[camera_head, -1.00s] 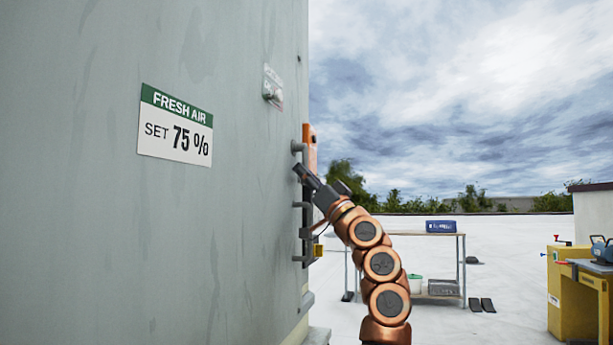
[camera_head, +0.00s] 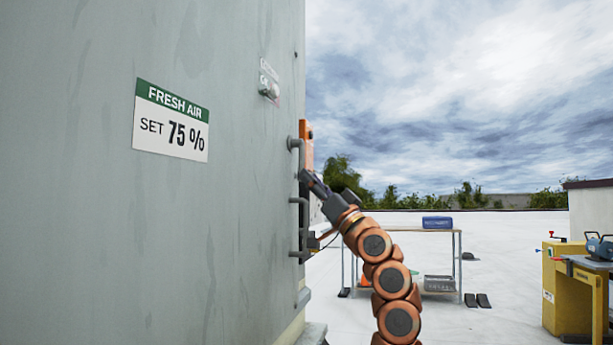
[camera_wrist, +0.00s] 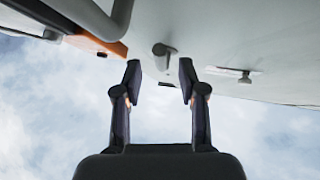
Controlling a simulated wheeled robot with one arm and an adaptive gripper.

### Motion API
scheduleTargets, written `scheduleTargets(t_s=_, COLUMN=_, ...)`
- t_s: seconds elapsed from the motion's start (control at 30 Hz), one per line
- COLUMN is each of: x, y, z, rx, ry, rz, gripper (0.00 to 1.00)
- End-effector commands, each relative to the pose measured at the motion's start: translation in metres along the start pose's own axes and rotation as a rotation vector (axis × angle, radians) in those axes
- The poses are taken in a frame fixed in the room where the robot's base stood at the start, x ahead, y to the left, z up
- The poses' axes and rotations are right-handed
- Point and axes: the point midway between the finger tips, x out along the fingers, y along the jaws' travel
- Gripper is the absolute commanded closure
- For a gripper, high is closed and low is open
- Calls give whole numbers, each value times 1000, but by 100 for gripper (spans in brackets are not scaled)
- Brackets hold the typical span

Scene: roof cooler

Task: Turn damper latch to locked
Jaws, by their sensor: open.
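In the wrist view a small grey lever on a round base (camera_wrist: 163,52) stands out from the pale unit wall, straight beyond my fingertips. It looks like the damper latch, but no label on it is readable. My gripper (camera_wrist: 161,80) is open and empty, its two fingers apart with a gap to the lever. In the head view my gripper (camera_head: 311,182) is beside the unit's right edge, near the orange panel (camera_head: 306,148). The lever cannot be made out there.
Grey handle bars (camera_head: 296,202) project from the unit wall (camera_head: 110,240) close to my gripper. A grey knob with a plate (camera_head: 269,88) sits higher up. A FRESH AIR sign (camera_head: 171,120) reads SET 75 %. Open roof lies right, with a shelf table (camera_head: 440,230) and yellow cabinet (camera_head: 565,300).

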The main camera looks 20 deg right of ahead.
Motion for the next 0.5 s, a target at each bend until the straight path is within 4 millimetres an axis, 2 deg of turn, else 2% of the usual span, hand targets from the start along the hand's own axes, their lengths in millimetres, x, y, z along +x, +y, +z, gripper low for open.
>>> scheduleTargets(t_s=0.2, x=-18, y=-1, z=1, rx=-1, ry=-1, rz=-1, gripper=59)
scheduleTargets(t_s=0.5, x=-32, y=-1, z=0, rx=-1, ry=0, rz=-1, gripper=59)
